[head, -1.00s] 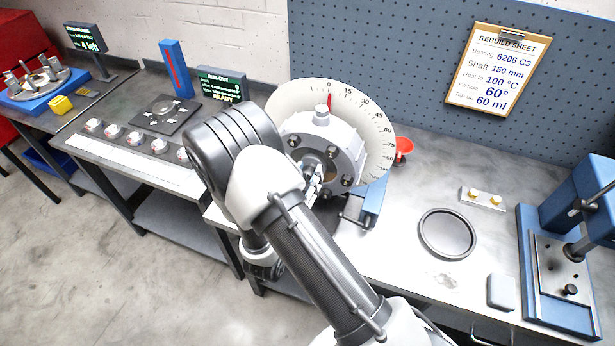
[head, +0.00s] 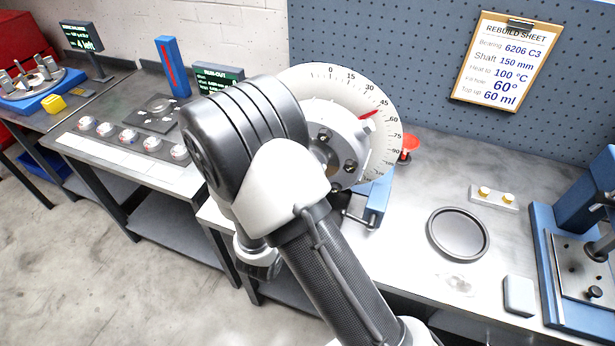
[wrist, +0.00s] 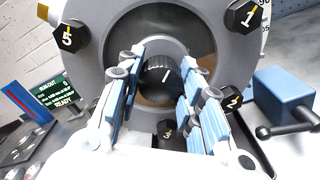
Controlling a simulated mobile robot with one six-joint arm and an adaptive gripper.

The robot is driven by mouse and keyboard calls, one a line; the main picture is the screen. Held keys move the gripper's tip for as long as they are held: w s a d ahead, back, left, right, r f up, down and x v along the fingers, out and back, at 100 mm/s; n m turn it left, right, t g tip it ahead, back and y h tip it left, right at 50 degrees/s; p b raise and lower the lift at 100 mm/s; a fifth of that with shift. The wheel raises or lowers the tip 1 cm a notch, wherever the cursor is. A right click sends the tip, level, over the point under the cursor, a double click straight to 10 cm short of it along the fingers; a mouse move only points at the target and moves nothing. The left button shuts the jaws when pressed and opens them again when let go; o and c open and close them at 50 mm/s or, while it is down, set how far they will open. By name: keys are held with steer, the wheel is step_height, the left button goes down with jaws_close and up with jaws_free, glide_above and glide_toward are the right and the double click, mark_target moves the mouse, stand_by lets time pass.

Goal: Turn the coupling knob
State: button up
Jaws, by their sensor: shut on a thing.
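The coupling knob (wrist: 163,78) is a dark ribbed cylinder with a white mark, at the centre of the grey round housing (wrist: 90,75). My gripper (wrist: 160,95) is shut on it, with blue-padded fingers on both sides. In the head view my arm hides the knob and the gripper. The white degree dial (head: 388,135) stands behind the housing, which also shows in the head view (head: 345,135). Its red pointer (head: 369,114) points between 45 and 60. Black bolts numbered 5 (wrist: 72,37), 2 (wrist: 232,100) and 3 (wrist: 167,132) ring the knob.
A blue clamp with a bar handle (wrist: 285,95) sits right of the housing. A round dark tray (head: 458,234) and a blue press (head: 560,265) stand on the bench. The rebuild sheet (head: 505,60) reads 60°. A bench with several knobs (head: 128,136) is at left.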

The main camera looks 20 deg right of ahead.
steer(key=shift+m+b, duration=1)
steer(key=shift+m, duration=0.1)
steer(key=o, duration=1.1)
steer(key=shift+c, duration=0.2)
steer(key=v, duration=1.2)
